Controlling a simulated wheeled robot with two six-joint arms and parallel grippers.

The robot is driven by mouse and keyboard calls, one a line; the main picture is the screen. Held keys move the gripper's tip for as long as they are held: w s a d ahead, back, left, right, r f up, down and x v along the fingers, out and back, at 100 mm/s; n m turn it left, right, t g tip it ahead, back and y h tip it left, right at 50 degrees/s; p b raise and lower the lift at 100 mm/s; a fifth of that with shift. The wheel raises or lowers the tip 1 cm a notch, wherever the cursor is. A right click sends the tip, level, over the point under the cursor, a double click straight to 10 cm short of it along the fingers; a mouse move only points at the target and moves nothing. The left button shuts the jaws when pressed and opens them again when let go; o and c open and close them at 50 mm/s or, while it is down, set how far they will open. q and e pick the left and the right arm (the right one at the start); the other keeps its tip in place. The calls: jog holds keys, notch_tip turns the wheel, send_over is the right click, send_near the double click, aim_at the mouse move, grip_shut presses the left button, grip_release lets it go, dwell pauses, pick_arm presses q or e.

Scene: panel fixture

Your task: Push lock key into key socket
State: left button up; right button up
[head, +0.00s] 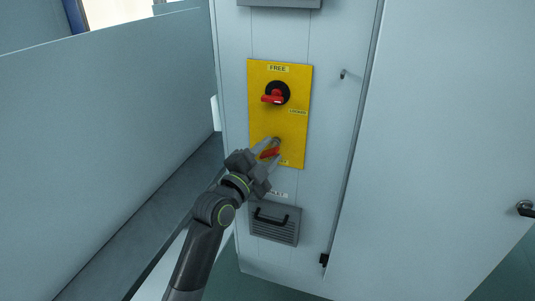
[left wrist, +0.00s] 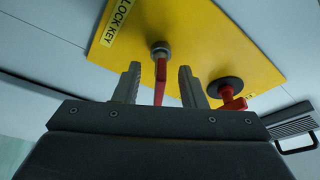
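The yellow panel (head: 292,125) is on the cabinet front. The red lock key (head: 268,154) is low on it, at the grey round key socket (head: 276,142). In the left wrist view the red key (left wrist: 160,80) meets or overlaps the socket (left wrist: 160,49), beside the LOCK KEY label; how deep it sits I cannot tell. My left gripper (head: 268,150) is at the key. In the left wrist view its two fingers (left wrist: 159,84) stand apart on either side of the key, with visible gaps. My right gripper is not in view.
A red rotary switch (head: 274,96) on a black disc is above the key, between FREE and LOCKED labels. A grey vent with a black handle (head: 270,218) is below the panel. A grey-blue wall (head: 110,120) is to the left, and a cabinet door (head: 440,150) to the right.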

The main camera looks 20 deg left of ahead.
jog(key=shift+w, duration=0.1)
pick_arm(q)
jog(key=shift+s+a+f, duration=0.15)
jog(key=shift+s+f, duration=0.05)
jog(key=shift+s, duration=0.05)
jog(key=b+v, duration=0.2)
jog(key=v, duration=1.4)
jog(key=shift+s+r, duration=0.2)
jog(key=shift+s, duration=0.25)
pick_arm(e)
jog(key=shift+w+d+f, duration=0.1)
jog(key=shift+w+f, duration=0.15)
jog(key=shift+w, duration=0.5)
